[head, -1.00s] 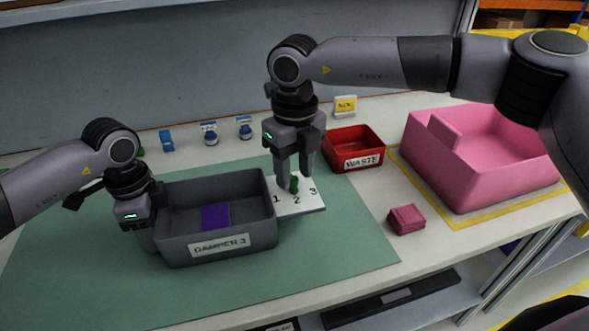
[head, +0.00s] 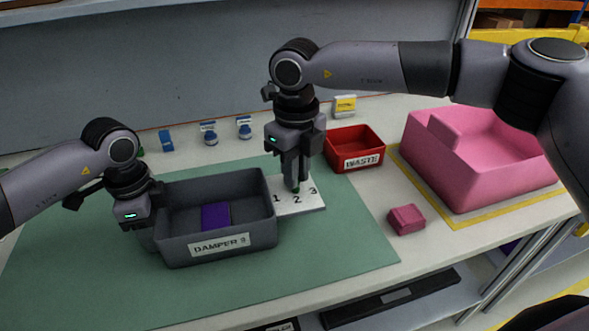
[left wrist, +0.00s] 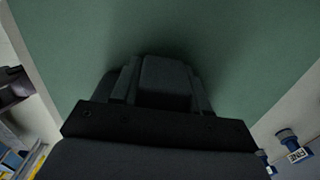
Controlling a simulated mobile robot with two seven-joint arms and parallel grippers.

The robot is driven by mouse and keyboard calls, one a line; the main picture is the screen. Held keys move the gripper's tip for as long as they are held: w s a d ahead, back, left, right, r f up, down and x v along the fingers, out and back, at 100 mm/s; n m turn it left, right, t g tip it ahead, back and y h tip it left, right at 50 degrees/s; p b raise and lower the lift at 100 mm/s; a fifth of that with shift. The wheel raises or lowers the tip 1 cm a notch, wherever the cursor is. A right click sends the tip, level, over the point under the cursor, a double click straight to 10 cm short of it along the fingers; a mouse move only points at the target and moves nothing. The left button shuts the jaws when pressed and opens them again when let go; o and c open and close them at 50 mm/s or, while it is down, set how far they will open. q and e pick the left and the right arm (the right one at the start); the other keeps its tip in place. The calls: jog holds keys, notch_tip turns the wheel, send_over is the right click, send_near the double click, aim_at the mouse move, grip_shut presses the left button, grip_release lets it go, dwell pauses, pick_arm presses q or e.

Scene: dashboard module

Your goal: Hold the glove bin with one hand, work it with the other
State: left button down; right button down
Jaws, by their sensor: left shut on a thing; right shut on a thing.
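The glove bin is a grey open box (head: 262,225) labelled DAMPER 3, standing on the green mat, with a purple block (head: 216,215) inside. My left gripper (head: 147,232) is shut on the bin's left wall; its fingertips are largely hidden. A white plate (head: 306,207) marked 1, 2, 3 sits at the bin's right side. My right gripper (head: 296,187) points down over the plate, shut on a small green lever (head: 295,191) near the 2, mostly hidden by the fingers. The left wrist view shows mainly dark gripper parts above green mat.
A red WASTE bin (head: 354,157) stands behind the plate. A large pink bin (head: 455,181) stands at right inside yellow tape. A small pink block (head: 407,219) lies before it. Several small items, including a blue bottle (head: 209,134), line the back. The mat's front (head: 320,255) is clear.

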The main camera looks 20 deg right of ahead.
jog(key=n, duration=0.2)
jog(key=d+n, duration=0.1)
jog(key=shift+w+n, duration=0.1)
jog(key=shift+n, duration=0.3)
jog(key=shift+w+d+n, duration=0.15)
jog(key=shift+d+n, duration=0.05)
jog(key=shift+n, duration=0.55)
jog(key=shift+w+d+n, duration=0.1)
jog(key=shift+d+n, duration=0.05)
jog(key=shift+n, duration=0.6)
jog(key=c, duration=1.1)
grip_release()
notch_tip(320, 180, up, 12)
jog(key=shift+r, duration=0.1)
pick_arm(q)
jog(key=shift+c, duration=2.4)
grip_release()
